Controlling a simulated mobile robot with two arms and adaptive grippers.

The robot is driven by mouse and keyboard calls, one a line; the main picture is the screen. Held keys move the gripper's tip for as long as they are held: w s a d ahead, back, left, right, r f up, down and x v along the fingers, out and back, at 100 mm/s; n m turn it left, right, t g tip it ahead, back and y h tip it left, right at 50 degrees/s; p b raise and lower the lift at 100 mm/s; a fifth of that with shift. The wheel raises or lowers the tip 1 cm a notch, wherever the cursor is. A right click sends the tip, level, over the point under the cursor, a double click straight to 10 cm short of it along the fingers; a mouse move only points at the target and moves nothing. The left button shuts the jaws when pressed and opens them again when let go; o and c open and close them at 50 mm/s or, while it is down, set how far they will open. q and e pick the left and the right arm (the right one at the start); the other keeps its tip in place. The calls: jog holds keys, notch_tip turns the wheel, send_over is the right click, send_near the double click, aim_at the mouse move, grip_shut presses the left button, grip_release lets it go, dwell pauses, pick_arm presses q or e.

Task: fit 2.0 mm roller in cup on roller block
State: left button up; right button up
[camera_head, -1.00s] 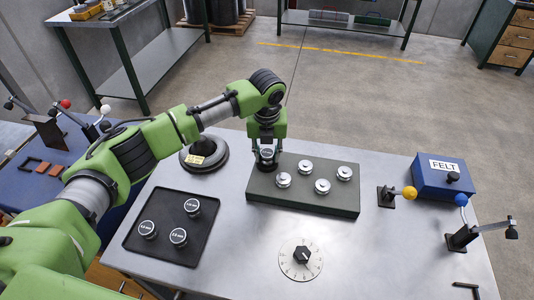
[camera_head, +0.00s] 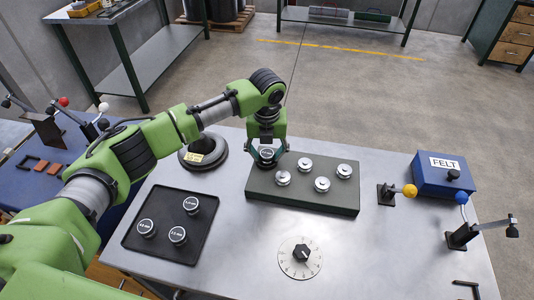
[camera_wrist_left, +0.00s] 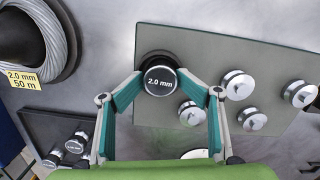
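The 2.0 mm roller (camera_wrist_left: 160,81), with a dark labelled face and silver rim, is at the left end of the dark green roller block (camera_head: 310,203). It also shows in the head view (camera_head: 267,154). A dark round rim, seemingly the cup (camera_wrist_left: 156,57), shows just behind it; most of the cup is hidden, so how deep the roller sits cannot be told. My left gripper (camera_wrist_left: 160,73) is over it, its teal fingers spread on either side, with the tips close to the roller's edges. My right gripper is not in view.
Several silver rollers (camera_head: 322,184) stand on the block. A black tray (camera_head: 165,252) with three dark labelled rollers lies to the left. A cable coil (camera_head: 204,166) is behind the tray. A dial (camera_head: 301,258), a FELT box (camera_head: 445,180) and levers stand in front and right.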

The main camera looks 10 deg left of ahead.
pick_arm(q)
notch_tip(320, 180, up, 12)
jog(key=s, duration=0.1)
jog(key=shift+s+d, duration=0.15)
dwell(0.5)
